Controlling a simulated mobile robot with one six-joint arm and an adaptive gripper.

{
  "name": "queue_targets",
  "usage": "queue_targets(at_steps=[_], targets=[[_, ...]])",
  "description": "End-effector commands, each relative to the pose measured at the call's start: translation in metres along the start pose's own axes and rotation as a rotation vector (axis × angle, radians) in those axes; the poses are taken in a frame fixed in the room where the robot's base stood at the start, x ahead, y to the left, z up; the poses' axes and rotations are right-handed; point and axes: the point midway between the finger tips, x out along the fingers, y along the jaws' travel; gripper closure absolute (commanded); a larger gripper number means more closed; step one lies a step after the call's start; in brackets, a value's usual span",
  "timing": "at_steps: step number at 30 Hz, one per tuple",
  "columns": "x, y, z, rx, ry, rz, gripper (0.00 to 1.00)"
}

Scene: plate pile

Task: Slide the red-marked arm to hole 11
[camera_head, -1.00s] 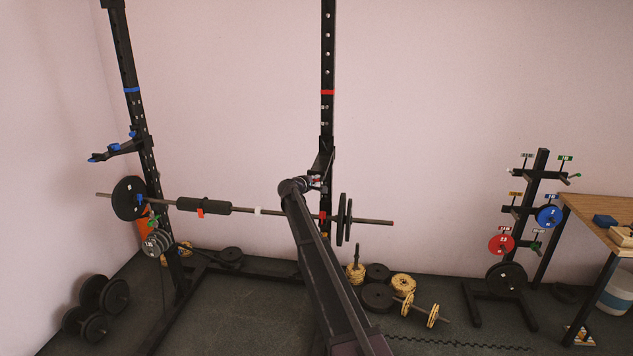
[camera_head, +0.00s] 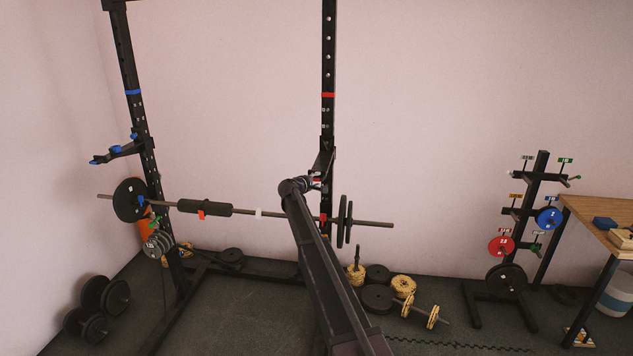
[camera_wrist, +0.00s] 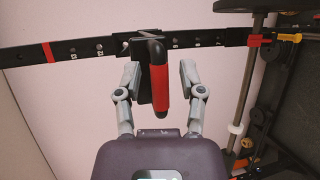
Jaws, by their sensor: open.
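The red-marked arm (camera_wrist: 159,88) is a black piece with a long red strip, mounted on the right rack upright. In the head view, this arm (camera_head: 321,161) is partly hidden by my gripper. The black upright (camera_head: 328,52) has a row of holes and a red band (camera_head: 328,95) above the arm. In the wrist view, the upright (camera_wrist: 90,48) runs across the top, with the red band (camera_wrist: 48,52) left of the arm. My gripper (camera_wrist: 160,70) is open, one finger on each side of the arm, with gaps visible.
A barbell (camera_head: 245,210) crosses the rack below the arm, close to my gripper. The left upright carries a blue-marked arm (camera_head: 118,151). Loose plates (camera_head: 377,298) and dumbbells lie on the floor. A plate tree (camera_head: 541,178) and table (camera_head: 597,215) stand right.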

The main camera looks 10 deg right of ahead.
Motion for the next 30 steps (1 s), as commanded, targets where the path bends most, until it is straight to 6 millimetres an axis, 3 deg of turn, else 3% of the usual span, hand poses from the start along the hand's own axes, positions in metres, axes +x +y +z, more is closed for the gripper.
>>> queue_targets(at_steps=[14,30], targets=[[0.002,-0.011,0.0,0.0,-0.001,0.0,0.49],[0.01,-0.052,-0.004,0.001,-0.001,-0.001,0.49]])
